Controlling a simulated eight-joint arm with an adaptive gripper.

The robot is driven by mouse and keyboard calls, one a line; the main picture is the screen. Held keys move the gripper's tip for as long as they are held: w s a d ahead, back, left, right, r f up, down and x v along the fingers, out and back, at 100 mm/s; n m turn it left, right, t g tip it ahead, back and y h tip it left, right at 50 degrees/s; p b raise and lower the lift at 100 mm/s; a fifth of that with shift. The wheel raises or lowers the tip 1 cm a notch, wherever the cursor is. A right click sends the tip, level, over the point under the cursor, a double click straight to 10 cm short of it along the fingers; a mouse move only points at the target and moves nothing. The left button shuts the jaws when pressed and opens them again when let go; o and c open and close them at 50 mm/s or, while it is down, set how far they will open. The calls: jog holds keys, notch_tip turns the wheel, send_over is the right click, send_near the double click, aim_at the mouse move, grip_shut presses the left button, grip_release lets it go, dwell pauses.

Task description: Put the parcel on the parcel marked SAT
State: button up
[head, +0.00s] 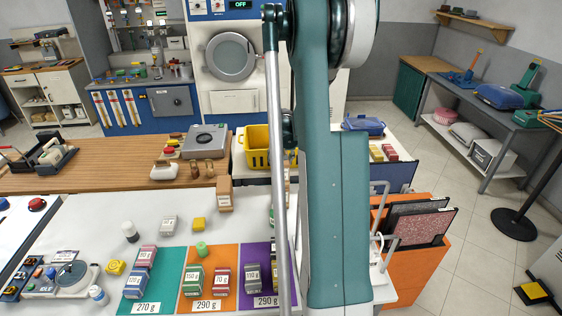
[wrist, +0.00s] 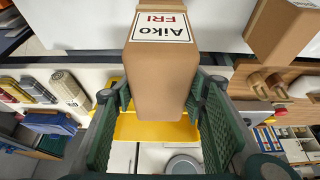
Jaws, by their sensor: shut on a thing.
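A tan parcel (wrist: 163,85) with a white label reading "Aiko FRI" is between the green pads of my gripper (wrist: 160,92) in the wrist view. My gripper is shut on it. A second brown parcel (wrist: 283,30) is at the top right of the wrist view, apart from the held one; only the edge of its label shows. In the head view a brown parcel (head: 224,193) stands at the back of the white counter, its label too small to read. No SAT marking is readable. My arm hides my gripper and most of the held parcel in the head view.
A yellow basket (head: 257,148) stands behind the counter, beside a grey scale-like device (head: 206,141). Small weights and coloured blocks stand on the teal, orange and purple mats (head: 212,257) in front. The white counter left of the brown parcel has some clear room.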

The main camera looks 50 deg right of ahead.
jog(key=shift+f, duration=0.1)
jog(key=o, duration=1.4)
jog(key=shift+v, duration=6.1)
